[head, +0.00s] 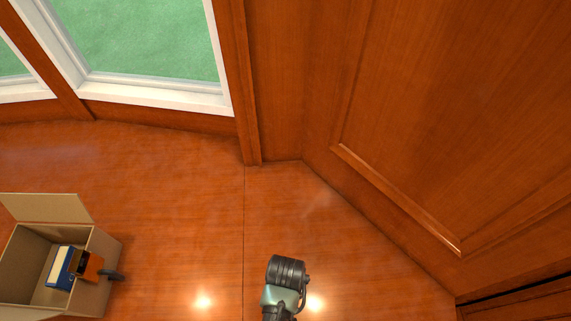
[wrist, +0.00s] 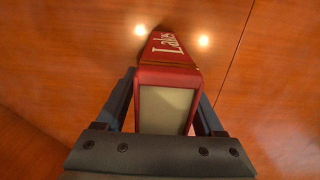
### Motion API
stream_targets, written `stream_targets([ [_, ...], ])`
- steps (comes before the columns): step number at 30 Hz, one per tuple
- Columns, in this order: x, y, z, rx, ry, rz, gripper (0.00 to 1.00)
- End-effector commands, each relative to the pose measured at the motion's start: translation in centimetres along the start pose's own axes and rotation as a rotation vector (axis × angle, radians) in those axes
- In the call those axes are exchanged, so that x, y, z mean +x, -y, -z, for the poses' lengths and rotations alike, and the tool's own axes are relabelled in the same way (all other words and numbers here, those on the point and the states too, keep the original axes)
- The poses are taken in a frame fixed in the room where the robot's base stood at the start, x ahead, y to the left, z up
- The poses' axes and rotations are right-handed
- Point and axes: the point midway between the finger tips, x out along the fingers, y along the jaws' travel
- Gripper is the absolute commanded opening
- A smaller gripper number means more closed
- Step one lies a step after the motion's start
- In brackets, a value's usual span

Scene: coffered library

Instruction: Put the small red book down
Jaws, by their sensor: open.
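The small red book (wrist: 167,76) is in the wrist view, with white lettering on its red side and its pale page edges facing the camera. My gripper (wrist: 166,92) is open, with one dark finger on each side of the book. The book is between the fingers, and I cannot tell whether either finger touches it. The book's far end points toward a wooden surface; whether it rests on it is unclear. The head view does not show the book or the fingers.
An open cardboard box (head: 98,243) at the lower left holds a blue book (head: 60,267) and an orange-and-black item (head: 88,265). A wooden panelled wall (head: 430,120) closes the right side, and a window (head: 140,40) is at upper left. The wooden surface (head: 180,200) between is bare.

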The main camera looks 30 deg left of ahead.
Motion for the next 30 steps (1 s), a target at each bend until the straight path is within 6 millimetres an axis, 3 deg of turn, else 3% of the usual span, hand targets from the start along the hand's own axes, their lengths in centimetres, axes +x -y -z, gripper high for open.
stream_targets([
  [5, -1.5, 0.0, 0.1, 0.0, -0.002, -0.001, 0.7],
  [19, -10.7, 0.0, 0.1, -0.001, -0.002, -0.001, 0.7],
  [24, -12.1, 0.0, 0.0, -0.001, 0.0, 0.0, 0.7],
  [30, -12.3, 0.0, 0.0, -0.001, 0.0, 0.0, 0.7],
])
